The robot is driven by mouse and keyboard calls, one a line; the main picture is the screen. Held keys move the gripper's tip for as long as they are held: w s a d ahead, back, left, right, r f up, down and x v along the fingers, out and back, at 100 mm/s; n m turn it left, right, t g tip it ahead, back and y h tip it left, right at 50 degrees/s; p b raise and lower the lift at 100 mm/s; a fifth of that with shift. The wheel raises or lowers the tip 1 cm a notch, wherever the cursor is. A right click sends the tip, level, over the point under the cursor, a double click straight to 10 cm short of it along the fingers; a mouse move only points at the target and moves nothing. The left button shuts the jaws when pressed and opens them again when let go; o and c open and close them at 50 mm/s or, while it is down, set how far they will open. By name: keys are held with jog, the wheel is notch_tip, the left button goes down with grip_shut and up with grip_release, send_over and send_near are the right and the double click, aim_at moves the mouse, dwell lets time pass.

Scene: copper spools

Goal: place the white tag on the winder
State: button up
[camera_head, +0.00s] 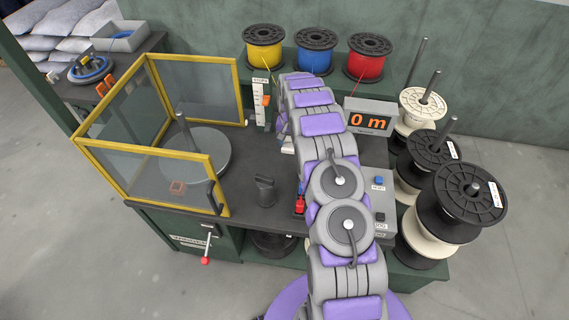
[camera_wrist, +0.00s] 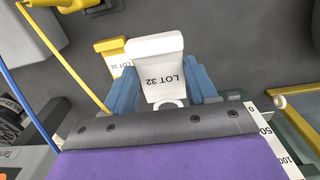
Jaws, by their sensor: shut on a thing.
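The white tag (camera_wrist: 158,72), printed "LOT 32", is in the wrist view between the two blue fingers of my gripper (camera_wrist: 163,88), which is shut on it. A yellow tag (camera_wrist: 116,62), printed "LOT 31", lies just behind and left of it. In the head view my arm covers most of my gripper, and I cannot make out the white tag clearly there. The winder (camera_head: 203,153) is a grey disc with an upright spindle on the dark bench, left of my arm and inside a guard.
The yellow-framed guard (camera_head: 160,152) surrounds the winder's sides. A dark grey knob (camera_head: 265,190) stands on the bench between winder and arm. Yellow, blue and red spools line the back.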

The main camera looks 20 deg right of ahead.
aim_at(289, 161)
notch_tip(289, 161, down, 10)
jog(key=shift+a+r+b, duration=0.1)
jog(key=shift+r+b, duration=0.15)
jog(key=shift+b, duration=0.65)
jog(key=o, duration=1.1)
